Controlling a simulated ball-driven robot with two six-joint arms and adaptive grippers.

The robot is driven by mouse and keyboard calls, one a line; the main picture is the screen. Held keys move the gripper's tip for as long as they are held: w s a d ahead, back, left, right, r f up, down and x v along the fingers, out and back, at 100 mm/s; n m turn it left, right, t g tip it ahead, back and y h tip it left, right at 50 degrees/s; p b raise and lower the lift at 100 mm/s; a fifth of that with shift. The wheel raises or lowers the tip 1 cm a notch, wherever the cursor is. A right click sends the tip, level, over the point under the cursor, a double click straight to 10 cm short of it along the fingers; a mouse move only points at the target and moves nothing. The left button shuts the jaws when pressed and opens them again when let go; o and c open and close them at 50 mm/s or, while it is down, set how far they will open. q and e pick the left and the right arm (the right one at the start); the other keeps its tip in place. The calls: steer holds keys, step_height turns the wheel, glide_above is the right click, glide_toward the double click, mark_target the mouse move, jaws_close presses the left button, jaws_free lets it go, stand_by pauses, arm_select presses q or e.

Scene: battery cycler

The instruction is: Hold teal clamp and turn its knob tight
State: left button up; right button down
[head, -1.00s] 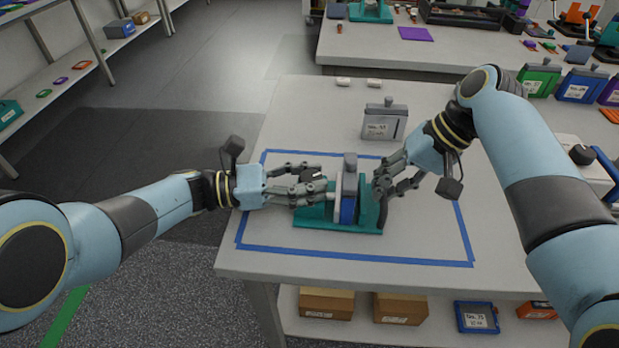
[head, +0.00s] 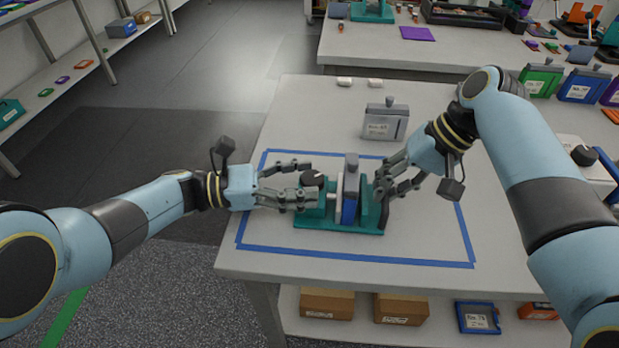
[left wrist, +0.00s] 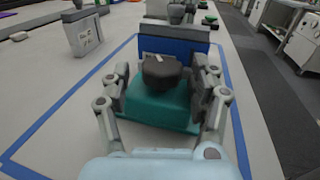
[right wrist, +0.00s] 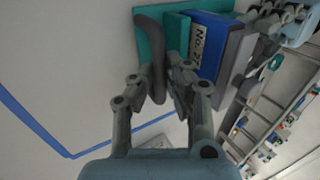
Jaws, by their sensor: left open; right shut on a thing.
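The teal clamp (head: 310,221) stands inside the blue taped outline, with a blue and grey cell block (head: 350,190) between its upright plates. Its black knob (head: 312,178) is at the left end and also shows in the left wrist view (left wrist: 160,72), with a pale mark on top. My left gripper (head: 302,180) is open, its fingers either side of the knob and apart from it in the left wrist view (left wrist: 163,88).
A grey labelled case (head: 384,123) stands behind the clamp. A white device (head: 585,165) with a black handle is at the right. The taped area (head: 425,225) right of the clamp is clear.

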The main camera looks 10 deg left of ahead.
arm_select(q)
steer(key=v, duration=1)
steer(key=shift+a, duration=0.25)
